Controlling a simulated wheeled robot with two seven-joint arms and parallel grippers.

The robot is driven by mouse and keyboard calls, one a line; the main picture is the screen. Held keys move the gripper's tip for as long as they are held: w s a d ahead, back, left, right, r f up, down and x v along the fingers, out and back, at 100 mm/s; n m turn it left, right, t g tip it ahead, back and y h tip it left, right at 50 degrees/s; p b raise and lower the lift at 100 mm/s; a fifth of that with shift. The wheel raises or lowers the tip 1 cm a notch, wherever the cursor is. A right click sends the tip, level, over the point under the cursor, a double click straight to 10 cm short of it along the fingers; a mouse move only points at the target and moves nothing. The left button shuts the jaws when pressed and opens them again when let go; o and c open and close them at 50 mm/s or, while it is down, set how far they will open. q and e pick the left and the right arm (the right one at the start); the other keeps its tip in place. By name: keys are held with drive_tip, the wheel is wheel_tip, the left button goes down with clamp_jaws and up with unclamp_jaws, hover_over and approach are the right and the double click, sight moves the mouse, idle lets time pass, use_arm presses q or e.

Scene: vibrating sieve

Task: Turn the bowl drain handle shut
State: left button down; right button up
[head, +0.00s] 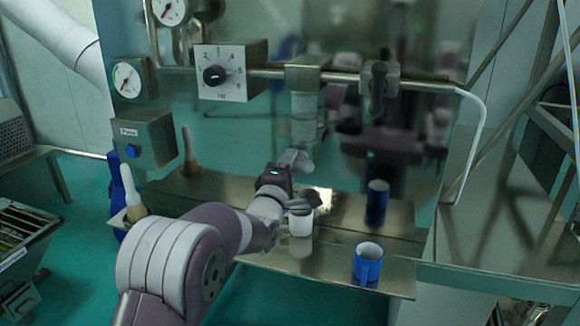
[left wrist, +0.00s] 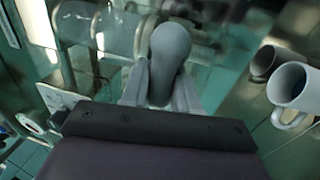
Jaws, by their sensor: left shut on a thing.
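My left gripper (head: 306,201) is at the end of the arm reaching in from the left, low in front of the shiny back panel. In the left wrist view its two fingers (left wrist: 161,88) are closed on either side of a pale grey, round-ended handle (left wrist: 170,48). The gripper hides most of this handle in the head view. I cannot make out the drain's opening or how far the handle is turned. A white mug (head: 300,224) stands close below the gripper; it also shows at the right of the left wrist view (left wrist: 296,88). My right gripper is not in view.
A blue mug (head: 368,263) stands on the steel shelf (head: 330,275), right of the gripper. A valve (head: 378,90) sits on the pipe above. A dial box (head: 228,72) and a blue-button box (head: 143,138) are at the left. A pale pestle-like thing (head: 130,188) stands at the shelf's left end.

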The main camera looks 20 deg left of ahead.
use_arm(q)
drive_tip(key=shift+f, duration=0.1)
drive_tip(key=c, duration=1.1)
unclamp_jaws()
drive_tip(key=shift+o, duration=0.5)
drive_tip(key=shift+a, duration=0.1)
drive_tip(key=shift+s, duration=0.15)
drive_tip(key=s+f+b, duration=0.2)
drive_tip(key=s+b, duration=0.1)
drive_tip(key=s, duration=0.9)
drive_tip(key=shift+s+a+f, duration=0.15)
drive_tip(key=shift+a+f, duration=0.05)
